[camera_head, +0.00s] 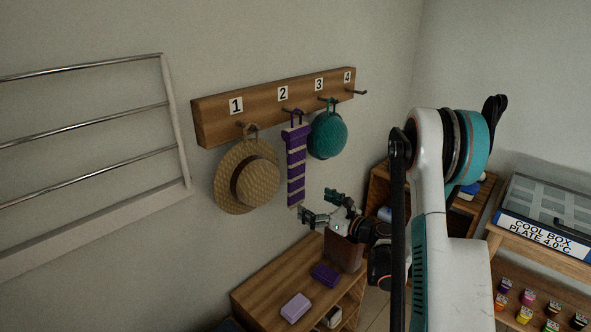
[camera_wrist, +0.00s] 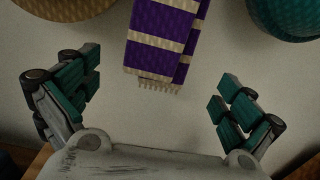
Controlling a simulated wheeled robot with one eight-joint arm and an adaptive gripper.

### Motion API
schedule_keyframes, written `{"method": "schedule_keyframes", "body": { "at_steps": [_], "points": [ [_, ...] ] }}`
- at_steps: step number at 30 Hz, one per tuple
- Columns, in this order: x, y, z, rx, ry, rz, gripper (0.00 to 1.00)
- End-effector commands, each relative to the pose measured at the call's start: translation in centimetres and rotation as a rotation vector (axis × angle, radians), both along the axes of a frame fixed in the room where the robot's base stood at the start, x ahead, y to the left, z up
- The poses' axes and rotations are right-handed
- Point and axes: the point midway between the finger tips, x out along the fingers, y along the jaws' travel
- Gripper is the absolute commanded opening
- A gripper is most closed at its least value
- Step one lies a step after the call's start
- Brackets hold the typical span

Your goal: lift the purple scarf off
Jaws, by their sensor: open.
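The purple scarf (camera_head: 296,165) with cream stripes hangs by a loop from the peg at number 2 on the wooden rack. Its fringed lower end shows in the wrist view (camera_wrist: 160,62), at the top between the fingers. My gripper (camera_head: 322,207) is open and empty, just below and to the right of the scarf's lower end in the head view. In the wrist view my gripper (camera_wrist: 158,100) has its teal-padded fingers spread wide, one on each side below the scarf, with no visible contact.
A straw hat (camera_head: 247,177) hangs left of the scarf at peg 1. A teal hat (camera_head: 327,135) hangs close on its right at peg 3. Peg 4 (camera_head: 357,92) is empty. Below stands a wooden shelf unit (camera_head: 262,287) with purple and lilac blocks and a brown container.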

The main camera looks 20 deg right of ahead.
Motion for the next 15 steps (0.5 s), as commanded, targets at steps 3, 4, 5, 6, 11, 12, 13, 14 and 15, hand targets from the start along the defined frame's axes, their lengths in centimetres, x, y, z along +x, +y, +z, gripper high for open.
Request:
{"method": "schedule_keyframes", "body": {
  "at_steps": [3,4,5,6,11,12,13,14,15],
  "points": [
    [1.9,0.9,-0.3,0.001,0.000,0.002,1.00],
    [2.3,1.0,-0.3,0.001,0.000,0.002,1.00],
    [2.6,1.1,-0.3,0.001,0.000,0.002,1.00],
    [2.9,1.3,-0.3,0.001,0.000,0.002,1.00],
    [3.5,1.5,-0.2,0.002,0.000,-0.001,1.00],
    [3.7,1.5,-0.3,0.002,0.000,0.000,1.00],
    [3.9,1.6,-0.3,0.002,0.000,0.000,1.00],
    [4.2,1.7,-0.4,0.002,0.000,0.001,1.00],
    [4.5,1.9,-0.6,0.002,0.000,0.002,1.00]
  ]
}}
